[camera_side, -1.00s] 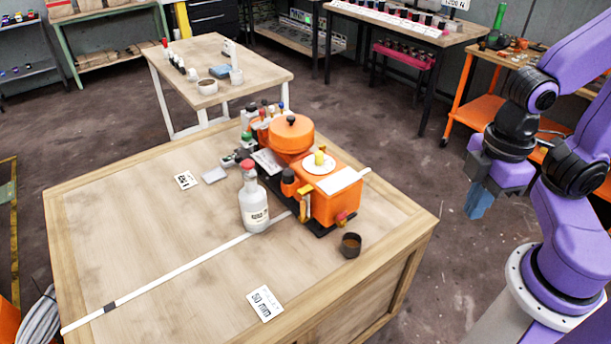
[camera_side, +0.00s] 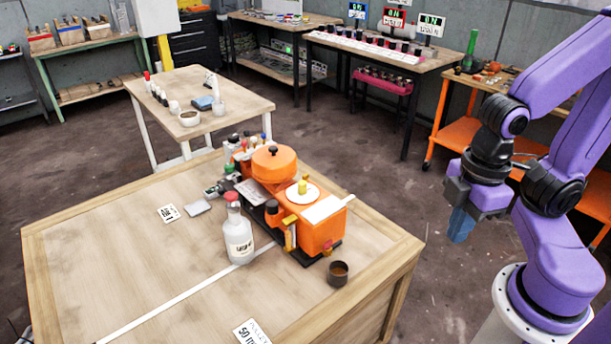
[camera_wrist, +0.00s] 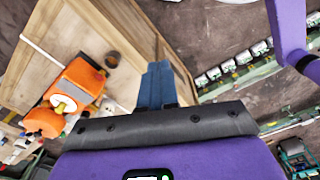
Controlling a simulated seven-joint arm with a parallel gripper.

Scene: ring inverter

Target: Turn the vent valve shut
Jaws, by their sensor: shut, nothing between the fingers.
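An orange machine (camera_side: 318,232) stands on the near wooden table, with a round orange lidded drum (camera_side: 273,162) behind it. A white dial with a yellow knob (camera_side: 303,189) sits on top of the machine. A yellow lever-like part (camera_side: 290,234) is on its front left side. I cannot tell which of these parts is the vent valve. My gripper (camera_side: 461,226), with blue fingers, is shut and empty, off the table's right side and apart from the machine. In the wrist view the blue fingers (camera_wrist: 155,85) are together, and the orange machine (camera_wrist: 80,82) lies to their left.
A white bottle with a red cap (camera_side: 238,235) stands left of the machine. A small brown cup (camera_side: 338,273) stands in front of it. The wooden table (camera_side: 120,260) is largely clear at left. An orange trolley (camera_side: 465,130) stands behind my arm.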

